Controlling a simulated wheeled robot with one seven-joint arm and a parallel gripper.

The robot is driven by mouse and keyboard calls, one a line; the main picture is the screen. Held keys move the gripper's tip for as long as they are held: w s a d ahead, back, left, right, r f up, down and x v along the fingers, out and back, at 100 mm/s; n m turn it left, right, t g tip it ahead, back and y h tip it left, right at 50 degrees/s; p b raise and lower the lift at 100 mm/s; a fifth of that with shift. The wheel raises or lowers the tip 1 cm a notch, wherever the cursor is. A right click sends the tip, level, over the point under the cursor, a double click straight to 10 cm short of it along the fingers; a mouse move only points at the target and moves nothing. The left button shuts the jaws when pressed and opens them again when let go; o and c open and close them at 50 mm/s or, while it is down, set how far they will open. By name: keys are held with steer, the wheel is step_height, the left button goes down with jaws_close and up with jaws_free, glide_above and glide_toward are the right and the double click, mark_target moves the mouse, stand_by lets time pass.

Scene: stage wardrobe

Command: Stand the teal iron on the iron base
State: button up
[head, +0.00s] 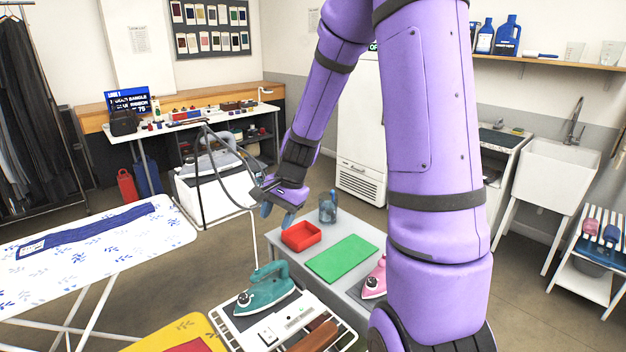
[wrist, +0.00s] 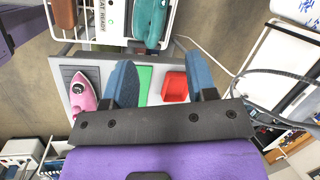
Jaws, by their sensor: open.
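The teal iron (head: 265,289) rests sole down on the dark plate of a white base unit (head: 318,309) at the bottom of the head view. It shows partly at the top of the wrist view (wrist: 151,20), cut off by the edge. A cord runs up from its handle. My gripper (head: 277,213) is open and empty, in the air above and behind the iron, apart from it. In the wrist view its two blue fingers (wrist: 161,80) are spread over the grey table, with nothing between them.
An ironing board (head: 120,248) is at left. A brown block (head: 315,337) lies beside the teal iron. Looping cord hangs near my gripper.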

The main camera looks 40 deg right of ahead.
steer(key=s+a+r+n+h, duration=0.1)
steer(key=s+a+r+n, duration=0.15)
steer(key=r, duration=0.25)
steer(key=s+a+r+n+t, duration=0.1)
steer(key=s+a+r+n, duration=0.1)
steer(key=s+r, duration=0.25)
steer(key=s+a+r+n+h, duration=0.1)
steer(key=s+a+r+n, duration=0.15)
steer(key=r, duration=0.25)
steer(key=s+r+n+t+h, duration=0.1)
steer(key=s+r+n, duration=0.5)
steer(key=s, duration=0.7)
steer(key=shift+a+r+t, duration=0.4)
steer(key=shift+r+t, duration=0.1)
steer(key=shift+t, duration=0.1)
